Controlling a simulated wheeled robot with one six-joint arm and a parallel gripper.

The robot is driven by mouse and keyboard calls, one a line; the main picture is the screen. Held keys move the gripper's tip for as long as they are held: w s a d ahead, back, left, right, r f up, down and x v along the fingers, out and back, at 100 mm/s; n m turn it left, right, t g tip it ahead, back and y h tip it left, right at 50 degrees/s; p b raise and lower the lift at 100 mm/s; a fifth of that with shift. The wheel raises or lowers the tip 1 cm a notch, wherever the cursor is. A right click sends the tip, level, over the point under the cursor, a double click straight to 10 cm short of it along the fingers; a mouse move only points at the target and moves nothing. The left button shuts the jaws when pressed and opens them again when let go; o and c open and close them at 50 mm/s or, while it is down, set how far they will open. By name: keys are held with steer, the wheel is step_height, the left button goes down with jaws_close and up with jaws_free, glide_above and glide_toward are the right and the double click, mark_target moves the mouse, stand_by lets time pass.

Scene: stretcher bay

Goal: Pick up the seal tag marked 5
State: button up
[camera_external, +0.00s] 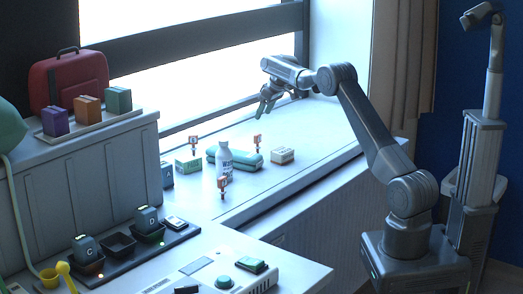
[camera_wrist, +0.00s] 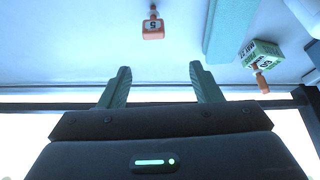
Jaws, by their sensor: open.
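A small orange seal tag with a dark 5 on a pale label (camera_wrist: 153,27) stands near the top of the wrist view, left of centre. It appears to be the orange tag (camera_external: 257,140) by the window behind the teal case in the external view; its mark is unreadable there. My gripper (camera_external: 266,106) is open and empty above the sill, higher than this tag. In the wrist view, its two fingers (camera_wrist: 160,80) are spread wide with nothing between them; the tag lies beyond them.
Other orange tags stand near the green box (camera_external: 194,141) and at the front (camera_external: 223,183). The window is behind; the sill's right part is clear.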

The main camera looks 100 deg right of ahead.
mark_target(259, 135)
steer(key=shift+g, duration=0.3)
steer(key=x, duration=0.2)
steer(key=s+p+x, duration=0.1)
steer(key=x, duration=0.5)
steer(key=shift+s+f, duration=0.2)
steer(key=shift+s, duration=0.05)
steer(key=shift+a+p+x, duration=0.2)
steer(key=shift+p+x, duration=1)
steer(key=shift+x, duration=1.5)
steer(key=shift+c, duration=0.5)
steer(key=c, duration=0.9)
